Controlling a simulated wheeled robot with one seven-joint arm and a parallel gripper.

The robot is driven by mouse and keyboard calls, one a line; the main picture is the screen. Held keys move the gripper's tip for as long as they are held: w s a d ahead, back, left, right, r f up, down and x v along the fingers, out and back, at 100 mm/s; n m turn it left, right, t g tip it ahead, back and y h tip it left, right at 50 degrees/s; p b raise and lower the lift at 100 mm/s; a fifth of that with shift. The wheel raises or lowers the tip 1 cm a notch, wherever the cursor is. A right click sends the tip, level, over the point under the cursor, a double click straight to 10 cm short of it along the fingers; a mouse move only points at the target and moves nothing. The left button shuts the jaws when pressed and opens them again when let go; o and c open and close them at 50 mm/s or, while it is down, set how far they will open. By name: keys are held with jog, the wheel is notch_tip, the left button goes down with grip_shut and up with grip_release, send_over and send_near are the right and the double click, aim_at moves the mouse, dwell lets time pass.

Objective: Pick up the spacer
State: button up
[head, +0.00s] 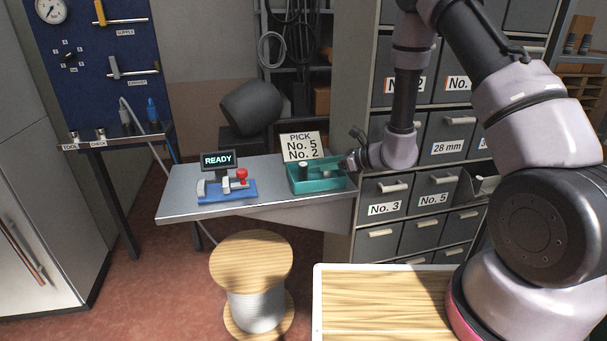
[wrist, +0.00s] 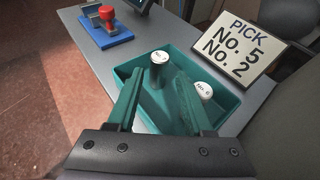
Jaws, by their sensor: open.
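A teal tray (head: 318,188) stands on the grey bench and also shows in the wrist view (wrist: 226,103). In it is a dark cylinder (head: 303,172) with a pale labelled end, seen in the wrist view (wrist: 160,58). A second piece (head: 326,174) sits lower beside it, with a pale labelled end in the wrist view (wrist: 204,91); my finger partly hides it. I cannot tell which is the spacer; the labels are too small. My gripper (wrist: 158,80) is open and empty. In the head view my gripper (head: 354,152) is by the tray's right end.
A sign (head: 301,146) reading "PICK No. 5 No. 2" stands behind the tray. A blue fixture with a red knob (head: 242,174) and a READY display (head: 217,160) stand to the left. Drawers (head: 384,197) close in on the right. The bench's front left (head: 180,207) is clear.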

aim_at(303, 173)
jog(key=x, duration=0.4)
jog(key=shift+a+f, duration=0.2)
jog(key=shift+f, duration=0.05)
grip_shut()
jog(key=shift+r, duration=0.1)
